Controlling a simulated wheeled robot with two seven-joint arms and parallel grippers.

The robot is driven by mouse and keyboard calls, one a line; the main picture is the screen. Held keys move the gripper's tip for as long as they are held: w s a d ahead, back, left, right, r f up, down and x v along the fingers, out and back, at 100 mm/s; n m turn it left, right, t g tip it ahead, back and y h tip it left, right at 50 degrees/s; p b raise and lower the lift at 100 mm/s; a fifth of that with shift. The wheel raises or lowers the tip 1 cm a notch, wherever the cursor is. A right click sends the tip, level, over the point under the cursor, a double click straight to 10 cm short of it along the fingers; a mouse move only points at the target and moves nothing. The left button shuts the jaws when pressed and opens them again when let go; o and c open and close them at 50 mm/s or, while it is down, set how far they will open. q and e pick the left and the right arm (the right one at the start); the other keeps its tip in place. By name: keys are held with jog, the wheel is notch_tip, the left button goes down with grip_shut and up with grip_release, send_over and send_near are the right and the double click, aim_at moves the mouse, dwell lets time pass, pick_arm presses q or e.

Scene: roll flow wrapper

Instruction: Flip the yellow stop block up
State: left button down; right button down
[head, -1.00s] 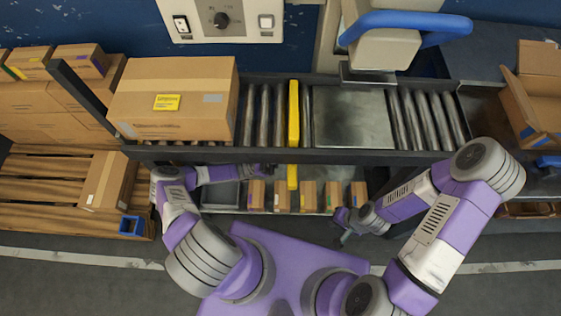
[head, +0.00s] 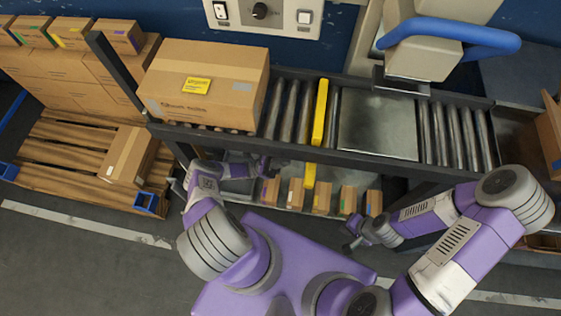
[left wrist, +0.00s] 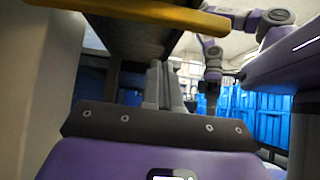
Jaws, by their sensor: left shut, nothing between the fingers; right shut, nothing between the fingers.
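The yellow stop block (head: 319,112) is a long bar running across the roller conveyor, between the cardboard box and the steel plate. A yellow piece also shows below the conveyor's front rail (head: 309,175). How high the bar stands is hard to tell. My left gripper (head: 280,163) is shut and empty, below the front rail and just left of the lower yellow piece, apart from it. In the left wrist view its fingers (left wrist: 164,84) point forward under a yellow bar (left wrist: 140,12) at the top. My right gripper (head: 350,238) is shut and empty, low in front of the conveyor.
A large cardboard box (head: 206,84) sits on the rollers left of the bar. A steel plate (head: 378,125) lies right of it, under a machine head with a blue handle (head: 450,34). Small boxes (head: 321,197) stand on a lower shelf. A pallet (head: 60,150) is at left.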

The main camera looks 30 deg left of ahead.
pick_arm(q)
jog(key=shift+v, duration=0.85)
